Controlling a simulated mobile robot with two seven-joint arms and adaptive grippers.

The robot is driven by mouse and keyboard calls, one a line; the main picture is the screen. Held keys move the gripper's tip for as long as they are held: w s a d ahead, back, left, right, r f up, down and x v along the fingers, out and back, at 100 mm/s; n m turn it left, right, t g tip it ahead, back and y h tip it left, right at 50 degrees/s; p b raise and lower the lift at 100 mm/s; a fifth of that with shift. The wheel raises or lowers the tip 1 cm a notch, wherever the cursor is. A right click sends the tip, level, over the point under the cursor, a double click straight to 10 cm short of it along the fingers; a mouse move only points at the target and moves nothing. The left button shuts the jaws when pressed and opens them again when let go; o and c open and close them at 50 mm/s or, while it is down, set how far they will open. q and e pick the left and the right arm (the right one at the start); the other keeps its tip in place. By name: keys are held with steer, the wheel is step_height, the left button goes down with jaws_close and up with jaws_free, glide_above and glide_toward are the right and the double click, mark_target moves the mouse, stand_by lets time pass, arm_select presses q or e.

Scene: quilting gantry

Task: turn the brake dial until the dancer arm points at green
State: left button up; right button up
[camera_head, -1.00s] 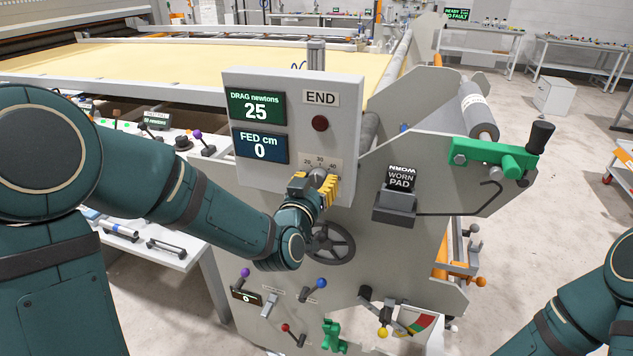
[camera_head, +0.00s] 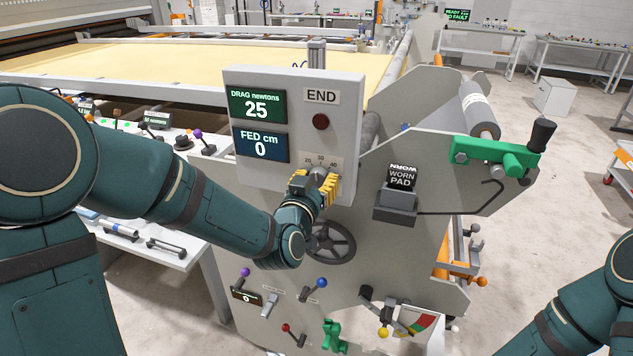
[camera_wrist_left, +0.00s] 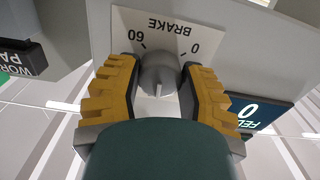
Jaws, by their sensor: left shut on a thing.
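In the left wrist view the fingers (camera_wrist_left: 160,76) lie on both sides of the dial (camera_wrist_left: 158,68), by the BRAKE label with 60 and 0. A red and green scale (camera_head: 424,321) is at the lower right of the machine, beside a dark lever with a yellow ball (camera_head: 383,333). Where the dancer arm points is too small to tell. My right gripper is out of view.
The drag display (camera_head: 257,107) reads 25 and the fed display (camera_head: 260,146) reads 0. A handwheel (camera_head: 330,242) is just below my left gripper. A WORN PAD holder (camera_head: 396,205) juts out to its right.

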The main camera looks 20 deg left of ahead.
arm_select(q)
steer(key=shift+f, duration=0.1)
steer(key=shift+m+b, duration=1.15)
steer(key=shift+m, duration=0.15)
steer(key=shift+m+b, duration=0.65)
steer(key=shift+m, duration=1.25)
steer(key=o, duration=1.2)
steer(key=shift+w+a, duration=0.1)
steer(key=shift+w, duration=0.05)
steer(key=s, duration=0.7)
steer(key=shift+s, duration=0.35)
